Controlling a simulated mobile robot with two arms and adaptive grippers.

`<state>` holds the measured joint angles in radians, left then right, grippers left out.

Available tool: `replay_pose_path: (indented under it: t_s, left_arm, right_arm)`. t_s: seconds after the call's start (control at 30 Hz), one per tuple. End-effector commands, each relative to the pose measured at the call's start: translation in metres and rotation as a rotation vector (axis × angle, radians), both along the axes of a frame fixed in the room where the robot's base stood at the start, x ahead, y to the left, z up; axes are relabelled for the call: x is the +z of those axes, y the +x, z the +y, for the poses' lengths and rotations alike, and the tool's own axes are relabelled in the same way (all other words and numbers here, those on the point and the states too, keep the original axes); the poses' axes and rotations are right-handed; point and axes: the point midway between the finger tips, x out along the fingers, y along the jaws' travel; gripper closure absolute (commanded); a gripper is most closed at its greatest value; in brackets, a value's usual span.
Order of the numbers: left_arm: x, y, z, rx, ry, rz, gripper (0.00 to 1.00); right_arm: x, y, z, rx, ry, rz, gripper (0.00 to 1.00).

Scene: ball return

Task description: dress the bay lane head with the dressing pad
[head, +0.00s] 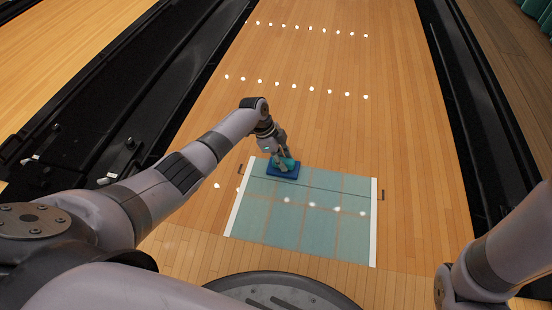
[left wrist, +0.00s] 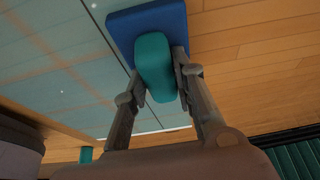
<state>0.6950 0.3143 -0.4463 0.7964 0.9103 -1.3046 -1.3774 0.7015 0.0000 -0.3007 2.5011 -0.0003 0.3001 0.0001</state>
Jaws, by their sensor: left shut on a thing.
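The dressing pad has a blue base (head: 283,172) and a teal grip (left wrist: 155,66). My left gripper (head: 282,160) is shut on the teal grip, with one finger on each side of it in the left wrist view. The pad is at the upper left part of the lane head's teal dressed area (head: 300,215), close to its far edge. I cannot tell whether the pad's underside touches the lane. My right arm shows at the lower right of the head view, but its gripper is out of frame.
White strips (head: 373,222) border the teal area on its left and right sides. Dark gutters (head: 480,120) run along both sides of the wooden lane (head: 310,120). Rows of white dots cross the lane. The lane beyond the teal area is clear.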

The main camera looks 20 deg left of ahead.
Motion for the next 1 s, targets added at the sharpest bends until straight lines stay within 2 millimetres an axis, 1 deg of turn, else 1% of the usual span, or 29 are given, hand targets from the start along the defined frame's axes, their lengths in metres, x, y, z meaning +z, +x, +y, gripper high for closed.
replay_pose_path:
  t_s: [0.03, 0.2, 0.47, 0.57, 0.83, 1.0]
  left_arm:
    - [0.0, 0.002, -0.008, -0.002, -0.003, -0.001, 0.98]
    - [-0.002, 0.006, -0.03, -0.002, -0.002, 0.0, 0.98]
    - [-0.002, 0.008, -0.043, -0.001, -0.001, 0.0, 0.98]
    - [-0.002, 0.01, -0.053, -0.002, -0.002, 0.0, 0.98]
    - [-0.004, 0.017, -0.087, -0.003, -0.001, 0.001, 0.98]
    - [-0.003, 0.019, -0.096, -0.001, 0.0, 0.001, 0.98]
  right_arm:
    - [-0.001, 0.0, 0.0, 0.0, 0.0, 0.0, 1.0]
    - [-0.004, 0.0, 0.0, 0.0, 0.0, 0.001, 1.0]
    - [-0.006, 0.001, 0.0, 0.0, 0.0, 0.002, 1.0]
    - [-0.008, 0.001, 0.0, 0.0, 0.0, 0.002, 1.0]
    - [-0.015, 0.001, 0.0, -0.001, -0.001, 0.003, 1.0]
    - [-0.017, 0.001, 0.0, -0.001, 0.0, 0.003, 1.0]
